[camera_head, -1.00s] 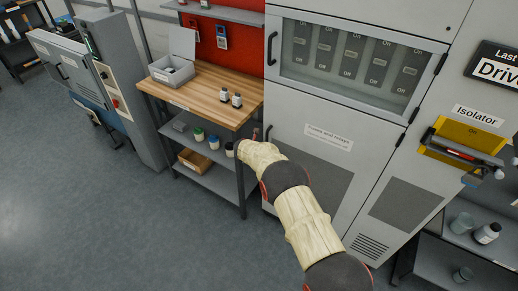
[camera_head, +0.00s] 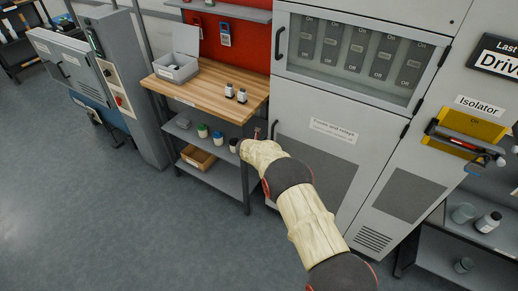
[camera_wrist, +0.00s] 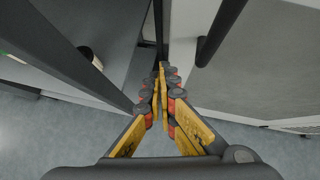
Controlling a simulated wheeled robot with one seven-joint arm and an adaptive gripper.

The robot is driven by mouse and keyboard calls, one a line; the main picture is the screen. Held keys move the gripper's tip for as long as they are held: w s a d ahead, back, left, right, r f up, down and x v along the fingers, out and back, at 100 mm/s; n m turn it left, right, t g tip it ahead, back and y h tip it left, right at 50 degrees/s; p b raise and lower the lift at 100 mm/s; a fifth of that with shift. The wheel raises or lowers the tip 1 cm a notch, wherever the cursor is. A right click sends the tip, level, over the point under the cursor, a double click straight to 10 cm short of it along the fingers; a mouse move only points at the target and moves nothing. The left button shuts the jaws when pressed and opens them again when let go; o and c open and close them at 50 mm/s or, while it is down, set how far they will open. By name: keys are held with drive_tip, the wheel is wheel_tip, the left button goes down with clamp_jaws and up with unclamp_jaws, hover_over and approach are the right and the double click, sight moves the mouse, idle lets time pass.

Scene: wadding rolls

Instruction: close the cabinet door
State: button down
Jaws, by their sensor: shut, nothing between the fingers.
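The lower cabinet door (camera_head: 325,107), labelled "Fuses and relays", is pale grey with a darker grey panel. It looks nearly flush with the cabinet front in the head view; whether a small gap remains, I cannot tell. Its dark handle (camera_head: 274,130) is at the left edge and also shows in the wrist view (camera_wrist: 217,33). My gripper (camera_wrist: 165,70) is shut and empty, its tips by the door's pale left edge, left of the handle. Contact with the door is unclear. In the head view my wrist mostly hides the gripper.
A wooden-topped bench (camera_head: 205,92) stands close to the left of the cabinet, leaving a narrow gap around my gripper. A shelf unit (camera_head: 470,250) stands at right. The floor (camera_head: 80,220) at left is clear.

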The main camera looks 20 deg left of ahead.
drive_tip(key=a+p+v, duration=0.1)
drive_tip(key=p+v, duration=0.1)
drive_tip(key=v, duration=0.7)
drive_tip(key=shift+s+a+r, duration=0.15)
drive_tip(key=shift+s+a, duration=0.05)
drive_tip(key=shift+a, duration=0.25)
